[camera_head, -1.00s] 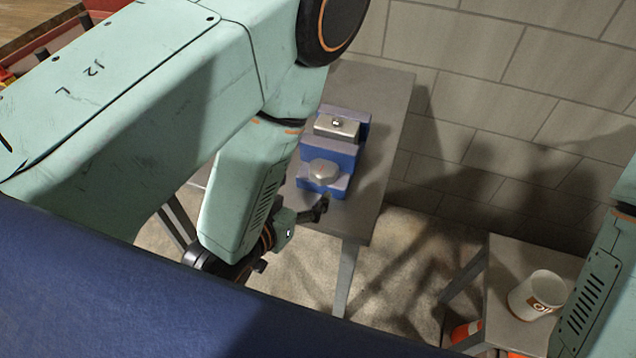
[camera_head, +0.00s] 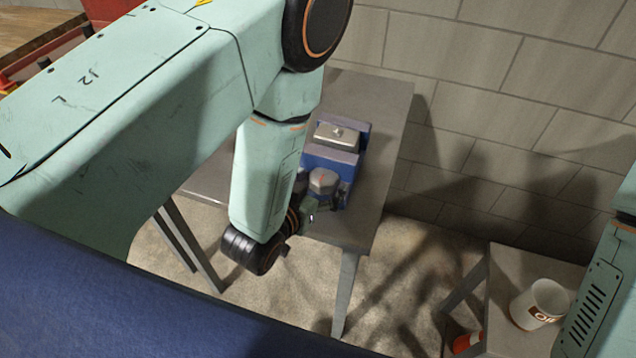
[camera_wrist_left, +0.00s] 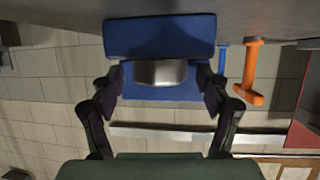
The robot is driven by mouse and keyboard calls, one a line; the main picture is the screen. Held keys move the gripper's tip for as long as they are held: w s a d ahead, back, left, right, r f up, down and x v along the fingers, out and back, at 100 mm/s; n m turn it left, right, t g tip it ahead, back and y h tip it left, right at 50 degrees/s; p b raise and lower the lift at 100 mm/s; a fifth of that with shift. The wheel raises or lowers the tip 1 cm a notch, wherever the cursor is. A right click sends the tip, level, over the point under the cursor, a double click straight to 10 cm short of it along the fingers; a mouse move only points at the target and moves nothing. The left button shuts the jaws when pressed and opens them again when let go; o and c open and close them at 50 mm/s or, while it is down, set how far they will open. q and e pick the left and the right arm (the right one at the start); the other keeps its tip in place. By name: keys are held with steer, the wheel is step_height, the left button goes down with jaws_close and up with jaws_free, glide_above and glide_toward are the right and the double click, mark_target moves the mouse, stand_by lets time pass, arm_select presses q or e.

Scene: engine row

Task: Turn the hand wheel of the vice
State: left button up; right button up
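The blue vice (camera_head: 348,146) stands on a grey table. Its grey, faceted hand wheel (camera_head: 322,180) faces my left gripper (camera_head: 318,196). In the left wrist view the vice (camera_wrist_left: 160,37) is at the top, with the wheel (camera_wrist_left: 160,73) below its upper block. The fingers of my left gripper (camera_wrist_left: 161,80) are open, one on each side of the wheel, with a small gap visible on both sides. In the head view my left forearm hides part of the gripper. My right gripper is out of view; only part of my right arm shows at the right edge.
The grey table (camera_head: 385,105) stands close to a tiled wall (camera_head: 470,70). An orange tool-like thing (camera_wrist_left: 252,70) shows right of the vice.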

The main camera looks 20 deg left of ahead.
arm_select(q)
steer(key=c, duration=1.1)
steer(key=shift+w+a+f+m+h+b, duration=0.15)
steer(key=shift+m+h+b, duration=0.15)
steer(key=shift+b, duration=0.2)
steer(key=shift+m+g+h+b, duration=0.3)
steer(key=shift+m+h, duration=0.1)
steer(key=shift+h, duration=0.1)
steer(key=o, duration=1.2)
steer(key=v, duration=0.7)
steer(key=shift+s+a, duration=0.1)
steer(key=shift+s, duration=0.2)
